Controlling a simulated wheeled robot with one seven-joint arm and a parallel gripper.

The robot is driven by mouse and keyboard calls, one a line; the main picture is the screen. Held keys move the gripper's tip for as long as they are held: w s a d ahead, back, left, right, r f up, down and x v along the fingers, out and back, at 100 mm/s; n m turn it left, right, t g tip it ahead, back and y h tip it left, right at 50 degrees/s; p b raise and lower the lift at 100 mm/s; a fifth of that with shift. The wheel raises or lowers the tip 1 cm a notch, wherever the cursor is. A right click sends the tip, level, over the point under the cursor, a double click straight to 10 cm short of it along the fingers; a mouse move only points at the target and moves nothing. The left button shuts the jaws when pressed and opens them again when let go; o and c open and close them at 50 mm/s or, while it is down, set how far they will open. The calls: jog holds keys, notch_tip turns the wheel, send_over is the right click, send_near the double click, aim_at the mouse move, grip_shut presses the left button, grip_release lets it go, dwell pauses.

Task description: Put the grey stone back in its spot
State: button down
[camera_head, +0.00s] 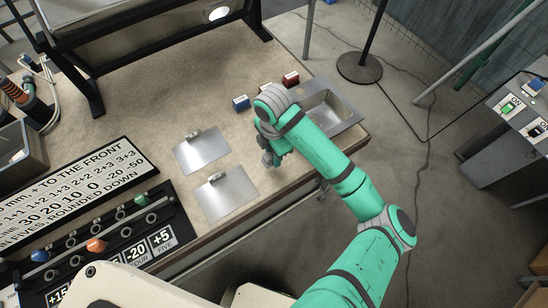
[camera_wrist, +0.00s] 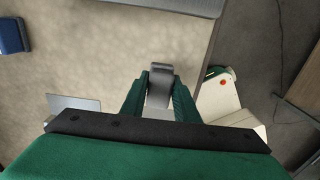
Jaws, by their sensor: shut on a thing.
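My gripper (camera_head: 270,158) is over the front part of the worktop, left of the sink, with its fingers pointing down. In the wrist view my gripper (camera_wrist: 159,95) is shut on a smooth grey piece with a rounded top, seemingly the grey stone (camera_wrist: 160,73). Its lower part is partly hidden between the green fingers. In the head view the arm and fingers mostly hide it. A dark board (camera_head: 116,236) at the lower left has rows of rings and a few coloured pieces: blue (camera_head: 40,255), orange (camera_head: 95,244) and green (camera_head: 141,199). I cannot tell which spot is the grey stone's.
Two metal plates (camera_head: 240,203) (camera_head: 190,158) with small upright parts lie left of my gripper. A blue block (camera_head: 240,102) and a red block (camera_head: 291,78) stand near the metal sink (camera_head: 328,112). A lettered sign (camera_head: 70,180) is at left. The worktop's front edge is close.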

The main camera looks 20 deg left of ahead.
jog(key=shift+w+f, duration=0.3)
jog(key=shift+f, duration=0.05)
jog(key=shift+w+f, duration=0.2)
jog(key=shift+f, duration=1.5)
jog(key=shift+s+f, duration=0.2)
jog(key=c, duration=1.4)
grip_release()
jog(key=shift+f, duration=0.15)
jog(key=shift+d+f, duration=0.1)
